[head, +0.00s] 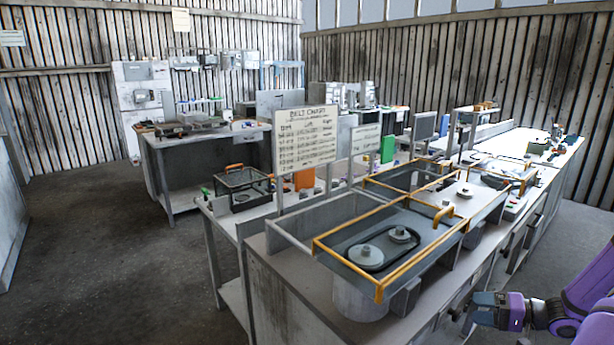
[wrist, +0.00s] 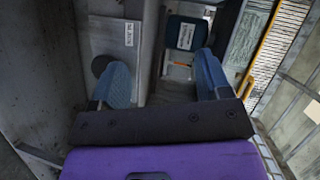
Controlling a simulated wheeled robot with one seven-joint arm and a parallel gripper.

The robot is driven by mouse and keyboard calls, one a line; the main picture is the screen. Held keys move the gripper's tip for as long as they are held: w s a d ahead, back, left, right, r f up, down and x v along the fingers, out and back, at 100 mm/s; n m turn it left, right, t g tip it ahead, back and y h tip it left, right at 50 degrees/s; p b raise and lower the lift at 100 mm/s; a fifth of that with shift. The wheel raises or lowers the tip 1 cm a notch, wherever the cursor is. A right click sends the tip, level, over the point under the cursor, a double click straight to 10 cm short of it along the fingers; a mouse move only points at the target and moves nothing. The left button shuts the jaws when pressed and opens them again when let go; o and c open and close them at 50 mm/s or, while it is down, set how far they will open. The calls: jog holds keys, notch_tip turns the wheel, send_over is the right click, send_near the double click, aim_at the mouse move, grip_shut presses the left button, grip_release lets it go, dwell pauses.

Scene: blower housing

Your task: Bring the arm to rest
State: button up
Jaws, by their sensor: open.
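My gripper shows in the wrist view (wrist: 160,85) with its two blue-grey fingers spread apart and nothing between them. In the head view my purple arm comes in at the lower right, and the gripper end (head: 480,303) is beside the front side of the near bench, below the bench top. In the wrist view, bench-side surfaces and a dark panel with a white label (wrist: 186,36) lie beyond the fingers. I cannot tell whether the fingers touch anything.
The near bench (head: 290,285) carries a yellow-edged housing (head: 379,290) with two pulleys and a black belt. A belt chart sign (head: 305,138) stands behind it. A black wire basket (head: 243,187) is on the bench to the left. Open floor (head: 100,250) lies at the left.

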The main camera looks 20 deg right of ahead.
jog(key=w+a+r+n+g+h, duration=0.1)
jog(key=a+r+n+g+h, duration=0.3)
jog(key=a+r, duration=0.65)
jog(key=w+a+r+n+g+h, duration=0.1)
jog(key=a+r+g, duration=0.6)
jog(key=r, duration=0.7)
jog(key=s+a+r+n+t+h, duration=0.1)
jog(key=s+a+r+t+h, duration=0.4)
jog(key=s+a+r, duration=0.7)
notch_tip(320, 180, up, 3)
jog(key=shift+s+a+f+t+h, duration=0.2)
jog(key=shift+s+a+t+h, duration=0.25)
jog(key=shift+s, duration=0.8)
jog(key=shift+d, duration=0.1)
